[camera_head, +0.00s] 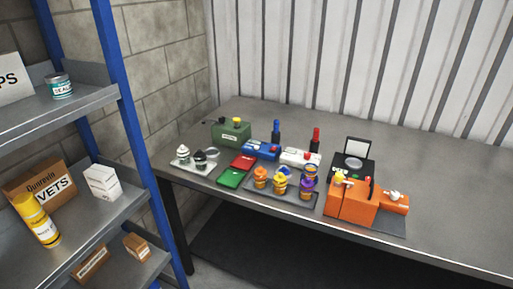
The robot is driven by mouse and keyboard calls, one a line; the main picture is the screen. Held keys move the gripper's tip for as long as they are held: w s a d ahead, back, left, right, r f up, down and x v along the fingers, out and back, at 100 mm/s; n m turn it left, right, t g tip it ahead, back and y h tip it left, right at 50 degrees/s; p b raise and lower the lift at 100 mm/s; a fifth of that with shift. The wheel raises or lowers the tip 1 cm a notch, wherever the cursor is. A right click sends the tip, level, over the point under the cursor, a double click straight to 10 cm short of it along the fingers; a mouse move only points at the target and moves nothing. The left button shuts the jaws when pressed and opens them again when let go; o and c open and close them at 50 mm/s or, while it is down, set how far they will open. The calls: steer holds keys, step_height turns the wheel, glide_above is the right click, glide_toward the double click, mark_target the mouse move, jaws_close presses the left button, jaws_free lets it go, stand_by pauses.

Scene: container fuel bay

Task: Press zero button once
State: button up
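No button marked zero can be read in the head view; the labels are too small. My gripper is not in view.
The orange unit (352,205) stands at the table's front edge. Orange and purple containers (281,184) sit on a dark tray, with red and green flat boxes beside them. A green box (231,133) stands behind. The table's right side (455,200) is clear. Blue-framed shelves fill the left.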

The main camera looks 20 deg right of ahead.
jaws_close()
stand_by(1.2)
